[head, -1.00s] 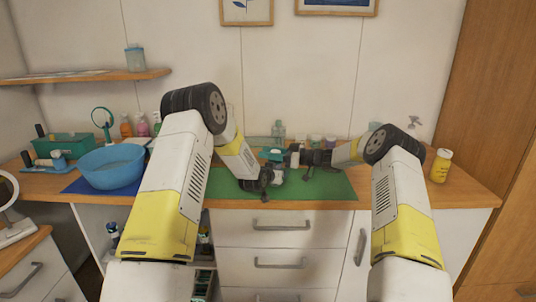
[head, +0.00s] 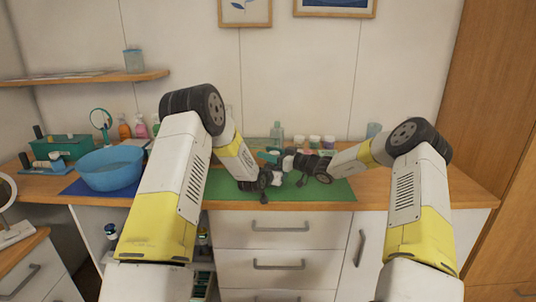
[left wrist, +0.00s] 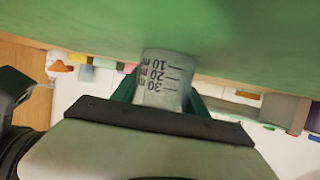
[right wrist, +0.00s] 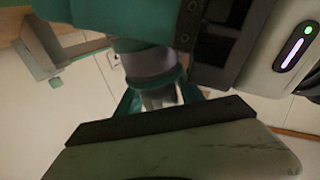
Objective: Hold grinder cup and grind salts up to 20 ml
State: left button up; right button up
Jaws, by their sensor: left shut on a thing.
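The grinder has a teal top (head: 270,156) in the head view, low over the green mat (head: 225,186). Its clear cup (left wrist: 160,78) shows in the left wrist view with printed marks 10, 20 and 30 ml. My left gripper (left wrist: 160,95) is shut on the cup. My right gripper (head: 292,163) is beside the grinder's upper part. In the right wrist view, the teal top (right wrist: 125,20) and grey neck (right wrist: 150,62) are close in front of my right gripper (right wrist: 159,100); whether its fingers grip is unclear. The salt level cannot be read.
A blue basin (head: 110,168) stands on a blue mat at the left. A clear bottle (head: 277,132) and several small jars (head: 315,142) stand behind the grippers. The green mat's right part (head: 335,190) is clear.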

jog(key=v, duration=1.2)
